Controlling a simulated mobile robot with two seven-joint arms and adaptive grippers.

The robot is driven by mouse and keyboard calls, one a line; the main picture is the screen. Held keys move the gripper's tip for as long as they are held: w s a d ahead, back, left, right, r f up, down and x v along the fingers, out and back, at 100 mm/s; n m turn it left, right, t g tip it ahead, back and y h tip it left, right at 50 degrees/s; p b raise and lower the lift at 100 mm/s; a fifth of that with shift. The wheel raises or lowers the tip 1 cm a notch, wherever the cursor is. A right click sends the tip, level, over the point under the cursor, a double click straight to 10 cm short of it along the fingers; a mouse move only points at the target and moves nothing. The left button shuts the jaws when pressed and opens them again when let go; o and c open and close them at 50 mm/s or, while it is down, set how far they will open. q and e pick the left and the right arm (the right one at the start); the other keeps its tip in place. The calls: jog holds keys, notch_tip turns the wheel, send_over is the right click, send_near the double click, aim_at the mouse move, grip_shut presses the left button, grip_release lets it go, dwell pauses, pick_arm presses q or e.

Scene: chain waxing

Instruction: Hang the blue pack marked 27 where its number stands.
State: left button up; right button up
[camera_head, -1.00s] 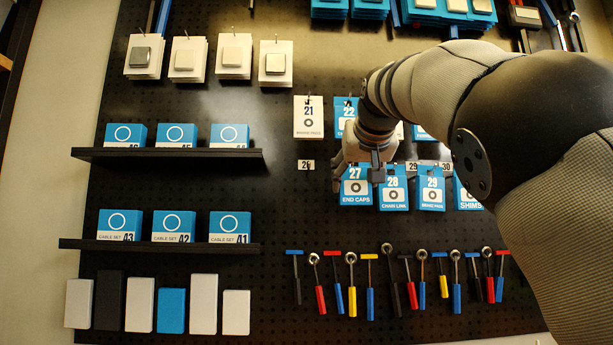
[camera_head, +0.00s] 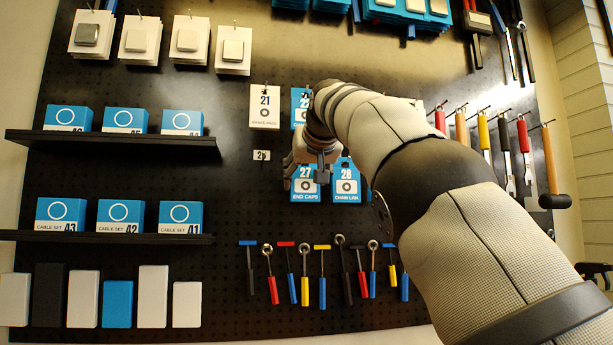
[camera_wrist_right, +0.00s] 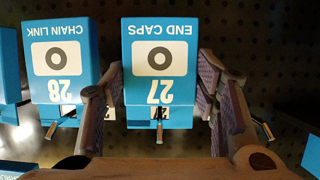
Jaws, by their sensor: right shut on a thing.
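The blue pack marked 27, END CAPS (camera_head: 305,191), is in the row beneath the pack marked 21, left of the blue pack marked 28 (camera_head: 346,187). In the right wrist view pack 27 (camera_wrist_right: 158,62) appears upside down between the fingers of my right gripper (camera_wrist_right: 160,108), which is shut on it. A peg with a small number tag (camera_wrist_right: 159,125) shows at the pack's top edge. I cannot tell whether the peg passes through the pack's hole. In the head view my right gripper (camera_head: 312,172) is at the pack's top. My left gripper is out of view.
Pack 28 (camera_wrist_right: 60,62) hangs close beside my fingers. A number tag (camera_head: 261,155), apparently 26, shows on a bare peg to the left. Several tools (camera_head: 305,275) hang below. Shelves with blue boxes (camera_head: 120,239) are at left. My right arm hides packs further right.

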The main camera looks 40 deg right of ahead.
jog(key=o, duration=1.2)
